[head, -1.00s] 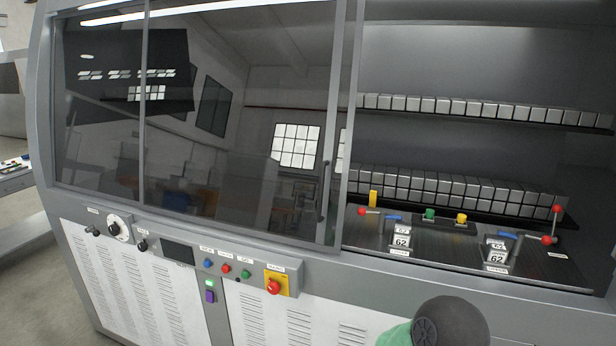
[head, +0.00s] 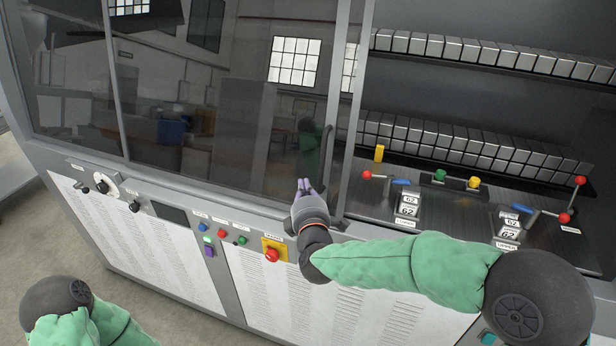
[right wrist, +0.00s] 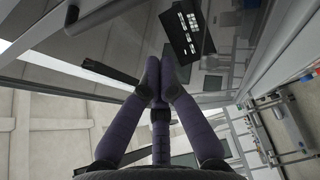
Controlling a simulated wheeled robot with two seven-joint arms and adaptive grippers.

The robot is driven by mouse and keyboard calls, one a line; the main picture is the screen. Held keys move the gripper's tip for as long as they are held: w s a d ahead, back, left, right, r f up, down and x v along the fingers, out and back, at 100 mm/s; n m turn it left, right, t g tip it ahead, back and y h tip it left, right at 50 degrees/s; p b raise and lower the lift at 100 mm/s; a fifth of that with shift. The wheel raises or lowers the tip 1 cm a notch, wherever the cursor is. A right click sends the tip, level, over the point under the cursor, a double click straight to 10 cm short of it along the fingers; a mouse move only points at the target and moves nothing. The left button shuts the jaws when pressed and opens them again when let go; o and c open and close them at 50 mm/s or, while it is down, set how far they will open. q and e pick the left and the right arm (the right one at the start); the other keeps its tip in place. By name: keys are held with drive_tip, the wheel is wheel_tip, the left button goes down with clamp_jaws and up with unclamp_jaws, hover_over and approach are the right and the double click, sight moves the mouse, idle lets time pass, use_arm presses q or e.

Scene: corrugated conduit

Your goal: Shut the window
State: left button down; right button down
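The window is a framed, dark glass sliding panel (head: 225,110) on the left part of the machine front, in the head view. Its dark upright handle (head: 323,170) is near the panel's right edge. To the right of the panel the front stands open. My right gripper (head: 304,185) is in front of the glass, just left of the handle's lower part. Its fingertips are together, with nothing seen between them; they also show in the right wrist view (right wrist: 160,78). I cannot tell whether it touches the handle. My left gripper is out of view.
Inside the opening are rows of metal blocks (head: 460,140), red-knobbed levers (head: 565,217) and numbered counters (head: 408,205). Below the glass runs a control panel with coloured buttons and a red emergency knob (head: 271,255). Floor shows at the lower left.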

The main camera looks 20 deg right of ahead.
sight(314, 172)
drive_tip(key=w, duration=0.3)
drive_tip(key=w+d, duration=0.1)
drive_tip(key=w, duration=0.4)
drive_tip(key=shift+w+d+f, duration=0.15)
drive_tip(key=shift+w+f, duration=0.05)
drive_tip(key=shift+w, duration=0.2)
drive_tip(key=shift+s+d+r, duration=0.1)
drive_tip(key=shift+s+d, duration=1.25)
drive_tip(key=shift+s, duration=0.15)
